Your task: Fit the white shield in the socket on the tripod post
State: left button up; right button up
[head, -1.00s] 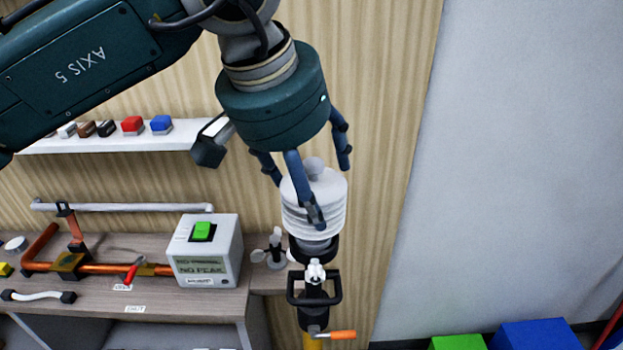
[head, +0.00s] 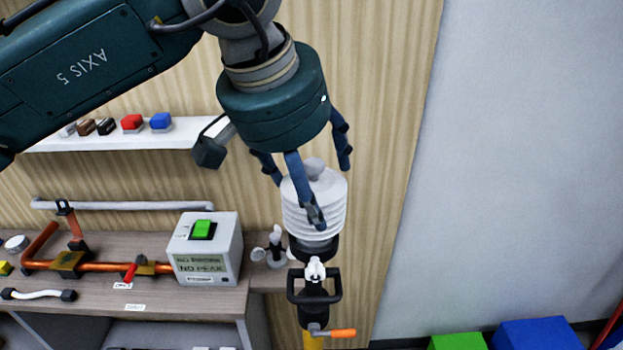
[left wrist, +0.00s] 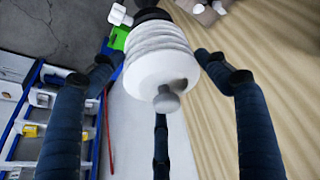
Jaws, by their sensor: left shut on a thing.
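The white shield (head: 315,205), a ribbed stack with a round knob on top, stands about upright on the black socket (head: 314,248) at the top of the tripod post (head: 312,312). Whether it is fully seated cannot be told. My left gripper (head: 311,188) is above it, its blue fingers around the shield and shut on it. In the left wrist view the shield (left wrist: 160,62) hangs between the fingers, knob toward the camera, with a dark part at its far end. My right gripper is not in view.
A bench (head: 85,285) at left carries copper pipework and a white box (head: 204,249) with a green button. A small cup anemometer (head: 274,250) stands close left of the post. A shelf (head: 110,141) is behind. Green (head: 457,342) and blue (head: 535,337) boxes are lower right.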

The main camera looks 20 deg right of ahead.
pick_arm(q)
jog(key=shift+f, duration=0.3)
dwell(0.5)
jog(key=o, duration=1.2)
jog(key=shift+o, duration=0.8)
jog(key=shift+o, duration=0.4)
jog(key=shift+r, duration=0.1)
jog(key=shift+r+p, duration=2.75)
jog(key=shift+r, duration=0.7)
